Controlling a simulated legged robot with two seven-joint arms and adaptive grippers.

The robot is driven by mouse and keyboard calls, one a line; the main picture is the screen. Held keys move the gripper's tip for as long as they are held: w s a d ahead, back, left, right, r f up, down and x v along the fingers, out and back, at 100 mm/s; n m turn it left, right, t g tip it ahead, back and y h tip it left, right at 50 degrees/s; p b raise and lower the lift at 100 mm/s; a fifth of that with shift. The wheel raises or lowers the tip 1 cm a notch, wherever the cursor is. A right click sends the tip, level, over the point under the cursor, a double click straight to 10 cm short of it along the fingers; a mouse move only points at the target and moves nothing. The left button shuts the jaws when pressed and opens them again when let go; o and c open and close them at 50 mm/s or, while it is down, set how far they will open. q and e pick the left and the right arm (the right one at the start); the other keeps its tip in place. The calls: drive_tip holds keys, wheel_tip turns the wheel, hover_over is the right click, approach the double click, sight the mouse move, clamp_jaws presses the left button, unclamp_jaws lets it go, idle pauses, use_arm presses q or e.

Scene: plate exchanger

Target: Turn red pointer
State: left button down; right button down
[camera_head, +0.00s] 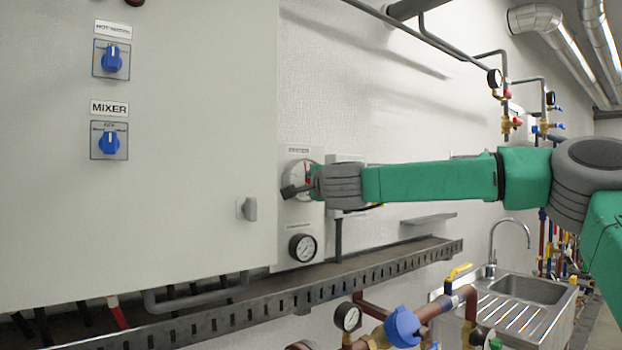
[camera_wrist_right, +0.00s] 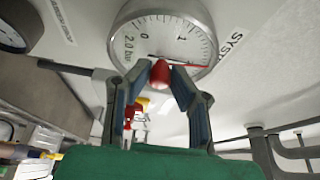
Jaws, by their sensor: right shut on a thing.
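The pressure gauge (camera_head: 297,168) is round with a white face and sits on a pale panel on the wall. In the wrist view its dial (camera_wrist_right: 165,30) has black numbers and a scale. A red pointer (camera_wrist_right: 195,66) reaches from a red central knob (camera_wrist_right: 161,76) toward the right of the dial. My right gripper (camera_head: 308,182) is at the gauge, and in the wrist view its two fingertips (camera_wrist_right: 161,71) are closed on either side of the red knob. The fingers and my arm hide part of the gauge in the head view. My left gripper is not in view.
A second, smaller gauge (camera_head: 302,248) is below on the same panel. The cabinet (camera_head: 190,190) with blue knobs stands to the left. A perforated cable tray (camera_head: 250,312) runs below. Pipes, a blue valve handle (camera_head: 403,327) and a sink (camera_head: 530,289) are lower right.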

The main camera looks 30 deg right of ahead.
drive_tip(key=shift+d+m+g+p, duration=0.15)
drive_tip(key=shift+m+g+p, duration=0.25)
drive_tip(key=shift+m, duration=0.6)
drive_tip(key=shift+f, duration=0.15)
drive_tip(key=c, duration=1.5)
unclamp_jaws()
drive_tip(key=shift+o, duration=0.2)
drive_tip(key=shift+d, duration=0.15)
drive_tip(key=shift+d, duration=0.1)
drive_tip(key=v, duration=1.1)
drive_tip(key=shift+s, duration=0.4)
